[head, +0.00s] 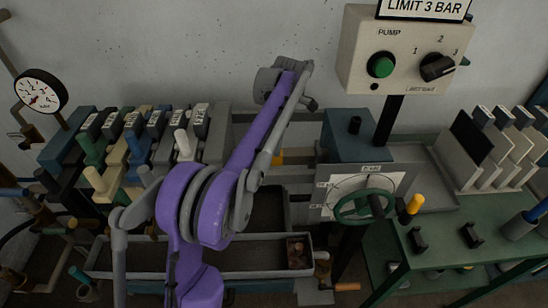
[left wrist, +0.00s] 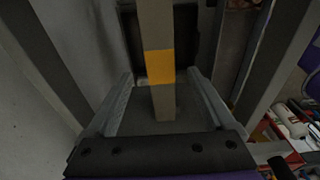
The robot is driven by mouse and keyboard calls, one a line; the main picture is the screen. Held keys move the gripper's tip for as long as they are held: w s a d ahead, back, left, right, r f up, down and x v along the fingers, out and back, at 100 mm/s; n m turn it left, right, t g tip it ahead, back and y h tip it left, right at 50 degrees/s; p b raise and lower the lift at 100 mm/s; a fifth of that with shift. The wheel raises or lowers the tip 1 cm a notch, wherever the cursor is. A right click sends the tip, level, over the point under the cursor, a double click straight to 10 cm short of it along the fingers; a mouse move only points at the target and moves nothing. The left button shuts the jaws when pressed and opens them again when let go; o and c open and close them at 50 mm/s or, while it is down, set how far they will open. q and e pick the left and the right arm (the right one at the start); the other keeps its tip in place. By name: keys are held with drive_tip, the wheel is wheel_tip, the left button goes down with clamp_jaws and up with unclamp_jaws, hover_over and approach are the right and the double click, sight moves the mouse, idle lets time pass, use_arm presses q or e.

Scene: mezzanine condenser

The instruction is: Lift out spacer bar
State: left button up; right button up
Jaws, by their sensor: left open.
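In the left wrist view a long grey-brown bar with a yellow-orange band, which looks like the spacer bar (left wrist: 161,66), runs down the middle of the picture. My left gripper (left wrist: 159,78) is open, with one grey finger on each side of the bar. Gaps show between the bar and both fingers, so they look apart from it. In the head view a small yellow-orange patch (head: 277,157) shows just right of my purple left arm and may be the same band. My arm hides most of that spot and the left gripper's fingertips there. My right gripper is not in view.
A grey trough (head: 262,258) lies below my left arm. A block with a green handwheel (head: 362,206) stands right of it, below a pump control box (head: 405,52). Levers (head: 187,145) crowd the left, near a pressure gauge (head: 41,91). A green bench (head: 455,238) is at right.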

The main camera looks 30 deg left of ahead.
use_arm(q)
drive_tip(key=f, duration=0.3)
drive_tip(key=a+f, duration=0.1)
drive_tip(key=f, duration=0.1)
drive_tip(key=shift+s+f, duration=0.3)
clamp_jaws()
idle(0.4)
